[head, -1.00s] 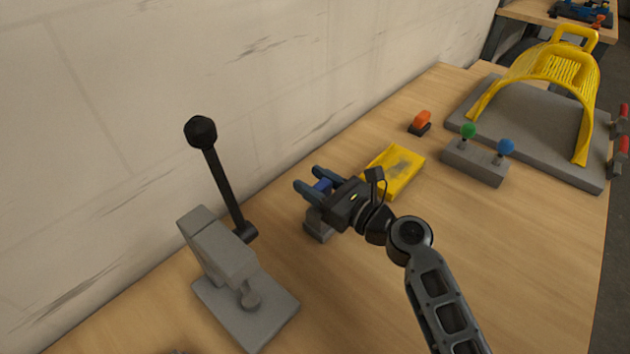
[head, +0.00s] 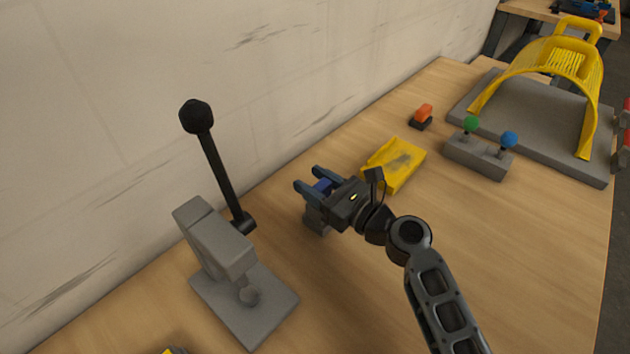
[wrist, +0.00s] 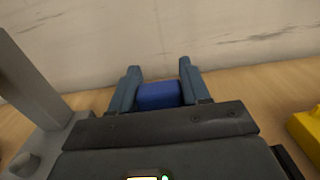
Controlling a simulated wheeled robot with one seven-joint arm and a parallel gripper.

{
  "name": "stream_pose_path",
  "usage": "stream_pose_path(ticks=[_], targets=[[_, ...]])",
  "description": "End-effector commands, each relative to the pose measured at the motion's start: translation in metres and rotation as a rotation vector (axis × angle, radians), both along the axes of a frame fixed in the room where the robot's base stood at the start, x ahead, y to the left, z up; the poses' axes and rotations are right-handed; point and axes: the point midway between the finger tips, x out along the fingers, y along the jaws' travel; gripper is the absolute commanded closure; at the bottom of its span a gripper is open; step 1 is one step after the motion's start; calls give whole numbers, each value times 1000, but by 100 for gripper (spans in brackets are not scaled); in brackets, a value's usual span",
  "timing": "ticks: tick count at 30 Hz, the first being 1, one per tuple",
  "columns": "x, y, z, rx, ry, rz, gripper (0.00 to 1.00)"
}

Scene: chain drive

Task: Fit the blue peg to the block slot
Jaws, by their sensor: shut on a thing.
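My gripper (head: 309,179) is shut on the blue peg (head: 322,187), a short dark-blue piece. In the wrist view the peg (wrist: 160,95) sits between the two fingers, which reach past it on both sides. A small grey block (head: 317,221) stands on the table directly below the peg and fingers in the head view. The gripper covers the top of the block, so its slot is hidden. I cannot tell whether the peg is in the slot or just above it.
A grey lever stand (head: 222,245) with a black-knobbed lever (head: 217,165) is left of the gripper. A yellow tray (head: 413,154), an orange switch (head: 422,116), a grey base with green and blue knobs (head: 476,157) and a yellow guard (head: 565,65) are to the right. The wall is behind.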

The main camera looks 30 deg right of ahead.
Motion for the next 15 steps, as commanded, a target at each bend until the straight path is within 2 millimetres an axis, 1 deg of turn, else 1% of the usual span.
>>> stream_pose_path(ticks=[5,6,12,14,15], targets=[[0,0,-5,0,0,0,85],[0,0,-3,0,-1,0,50],[0,0,-3,0,0,0,31],[0,0,-3,0,0,0,25],[0,0,-3,0,0,0,24]])
